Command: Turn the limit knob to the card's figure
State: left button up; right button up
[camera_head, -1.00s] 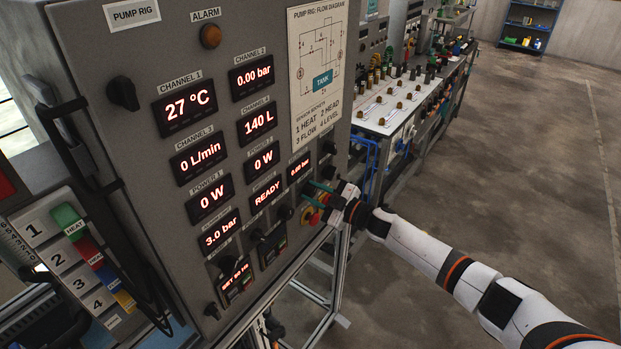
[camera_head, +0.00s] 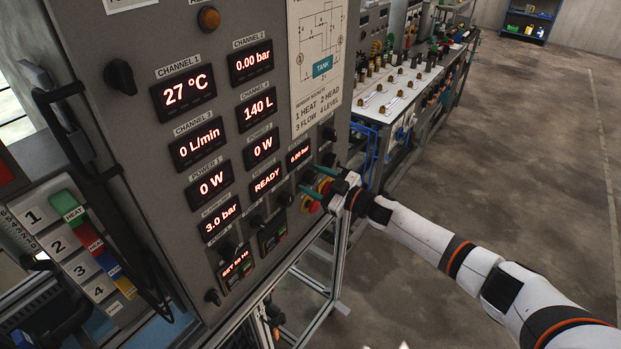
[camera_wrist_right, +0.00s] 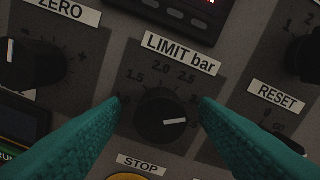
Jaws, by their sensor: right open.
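The limit knob (camera_wrist_right: 161,116) is a round black knob under the "LIMIT bar" label in the right wrist view. My right gripper (camera_wrist_right: 160,101) is open, with one teal finger on each side of the knob and visible gaps between. In the head view the right gripper (camera_head: 313,181) is at the panel's right edge, hiding the knob. A readout (camera_head: 221,226) shows 3.0 bar. I cannot make out a card with a limit figure.
The grey pump rig panel (camera_head: 222,105) carries several lit readouts. Beside the limit knob are the zero knob (camera_wrist_right: 28,62), a reset label (camera_wrist_right: 276,95) and a yellow stop part (camera_wrist_right: 135,176). A bench (camera_head: 400,90) stands behind. The floor to the right is clear.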

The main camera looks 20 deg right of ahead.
jog(key=v, duration=0.7)
jog(key=shift+w, duration=0.1)
pick_arm(q)
jog(key=shift+f+b, duration=2.75)
pick_arm(e)
jog(key=v, duration=1.2)
pick_arm(q)
jog(key=shift+c, duration=0.4)
